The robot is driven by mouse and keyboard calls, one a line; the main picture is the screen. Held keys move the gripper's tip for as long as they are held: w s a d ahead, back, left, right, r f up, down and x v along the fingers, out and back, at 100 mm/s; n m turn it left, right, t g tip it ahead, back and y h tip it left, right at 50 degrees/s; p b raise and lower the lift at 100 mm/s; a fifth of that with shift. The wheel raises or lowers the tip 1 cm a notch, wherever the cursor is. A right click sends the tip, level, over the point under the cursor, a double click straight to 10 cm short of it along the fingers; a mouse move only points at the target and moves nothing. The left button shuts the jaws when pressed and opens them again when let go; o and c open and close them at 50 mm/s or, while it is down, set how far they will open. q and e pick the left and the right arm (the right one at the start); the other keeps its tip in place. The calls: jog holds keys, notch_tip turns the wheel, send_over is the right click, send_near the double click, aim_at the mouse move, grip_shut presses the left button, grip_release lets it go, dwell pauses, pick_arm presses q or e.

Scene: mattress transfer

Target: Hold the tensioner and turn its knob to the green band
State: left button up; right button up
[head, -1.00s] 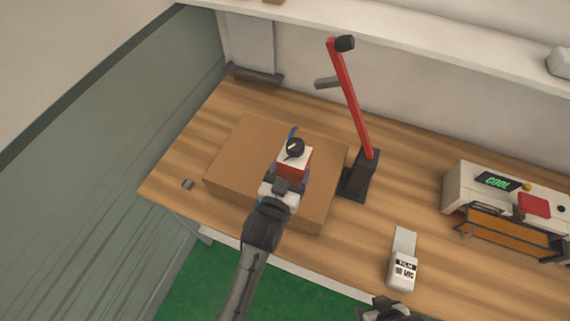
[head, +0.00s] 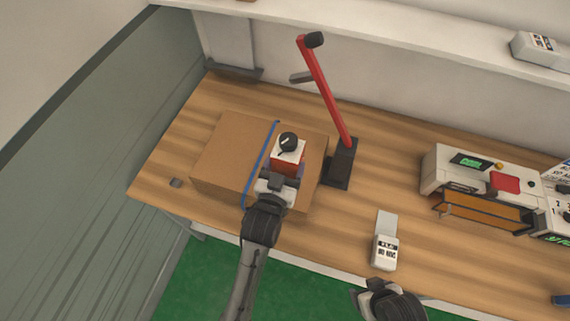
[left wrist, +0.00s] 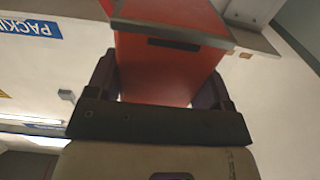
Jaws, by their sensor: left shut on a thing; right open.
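The tensioner (head: 288,162) is a small red block with a white top and a round black knob (head: 288,141) that has a pale pointer mark. My left gripper (head: 281,180) is shut on the tensioner's sides, above the cardboard box. The left wrist view shows the tensioner's orange-red body (left wrist: 165,68) between the fingers of my left gripper (left wrist: 160,85). I cannot make out a green band on the dial. My right gripper (head: 375,288) is open at the table's front edge, away from the tensioner, and only partly in view.
The cardboard box (head: 222,150) has a blue strap (head: 261,163) across it. A white labelled device (head: 385,250) and a white machine (head: 440,170) are to the right. Bare wooden table (head: 390,180) lies between.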

aim_at(272, 166)
pick_arm(q)
jog(key=shift+w+a+r+p, duration=0.1)
jog(key=shift+w+a+p, duration=0.1)
jog(key=shift+w+a, duration=0.35)
jog(key=shift+w+a+r+p, duration=0.1)
jog(key=shift+w+a+p, duration=0.15)
jog(key=shift+a, duration=0.5)
jog(key=w+a, duration=0.4)
jog(key=a, duration=0.3)
jog(key=shift+w+a+p, duration=0.2)
jog(key=shift+p, duration=0.25)
jog(key=shift+f+b, duration=0.35)
jog(key=shift+f, duration=0.2)
jog(key=shift+f+b, duration=0.35)
jog(key=shift+f, duration=0.35)
jog(key=shift+f+b, duration=0.65)
jog(key=shift+f, duration=0.4)
jog(key=shift+f+b, duration=0.6)
jog(key=shift+f, duration=0.4)
jog(key=shift+f+b, duration=0.6)
jog(key=shift+f, duration=0.35)
